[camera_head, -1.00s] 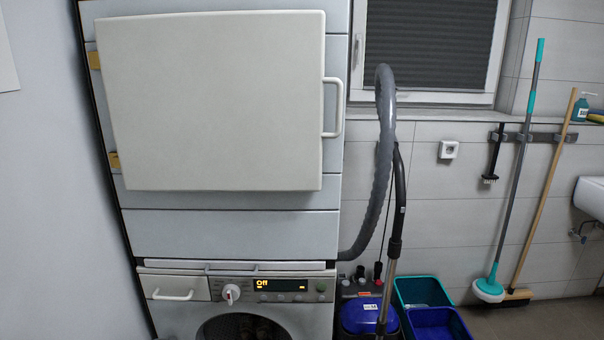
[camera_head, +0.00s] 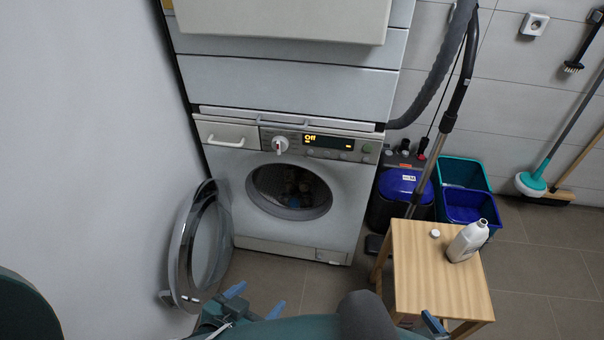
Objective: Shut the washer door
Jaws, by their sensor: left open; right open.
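The washer (camera_head: 350,225) stands at the middle, below the dryer. Its round glass door (camera_head: 182,250) is swung wide open to the left, close to the wall. The drum opening (camera_head: 290,192) is exposed, with some dark and blue laundry inside. My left gripper (camera_head: 256,300) is at the bottom of the head view, right of the door's lower edge, with its blue fingers apart and nothing between them. It appears apart from the door. My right gripper (camera_head: 432,322) shows only in part at the bottom edge, by the wooden stool; its fingers are mostly hidden.
A wooden stool (camera_head: 430,275) stands at the right with a white bottle (camera_head: 468,241) and a white cap (camera_head: 435,233) on it. Floor before the washer is clear.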

